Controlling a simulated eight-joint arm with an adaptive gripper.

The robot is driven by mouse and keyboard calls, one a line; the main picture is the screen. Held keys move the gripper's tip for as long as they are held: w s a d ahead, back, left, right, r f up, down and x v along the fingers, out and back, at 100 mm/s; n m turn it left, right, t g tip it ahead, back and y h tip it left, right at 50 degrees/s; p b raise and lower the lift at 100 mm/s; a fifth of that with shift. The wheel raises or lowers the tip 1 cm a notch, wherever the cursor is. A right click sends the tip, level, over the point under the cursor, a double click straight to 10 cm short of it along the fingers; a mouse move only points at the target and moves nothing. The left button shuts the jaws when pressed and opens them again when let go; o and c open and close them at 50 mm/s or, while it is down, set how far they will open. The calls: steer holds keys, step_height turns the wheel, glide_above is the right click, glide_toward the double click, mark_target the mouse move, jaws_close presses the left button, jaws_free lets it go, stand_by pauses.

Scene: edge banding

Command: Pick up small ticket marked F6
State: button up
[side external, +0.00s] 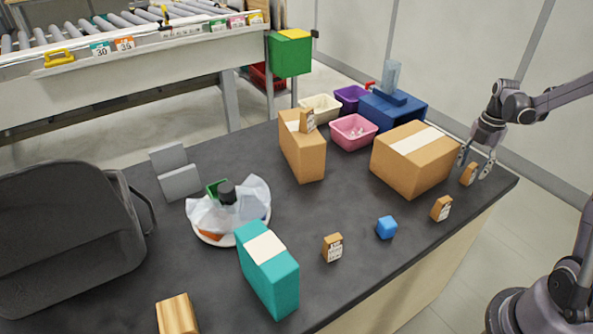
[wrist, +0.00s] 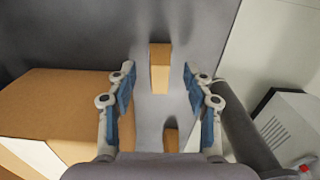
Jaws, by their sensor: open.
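Several small orange-brown tickets with printed white faces stand on the dark table. One ticket (side external: 469,174) is at the right end, between the fingers of my gripper (side external: 473,172). Others stand nearer the front, one ticket (side external: 442,208) right of the blue cube and one ticket (side external: 333,247) left of it. Another ticket (side external: 307,120) sits on a tall box. The markings are too small to read, so I cannot tell which is F6. In the wrist view my gripper (wrist: 159,70) is open, with a ticket (wrist: 160,68) between its fingertips and gaps on both sides. A second ticket (wrist: 171,137) shows near the palm.
A large taped cardboard box (side external: 415,160) stands close left of my gripper; it also shows in the wrist view (wrist: 60,100). A blue cube (side external: 386,228), a teal box (side external: 268,270) and a pink bin (side external: 353,132) are farther left. The table's right edge is near.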

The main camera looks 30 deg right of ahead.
steer(key=shift+f, duration=1.05)
steer(key=c, duration=1)
steer(key=shift+r, duration=0.1)
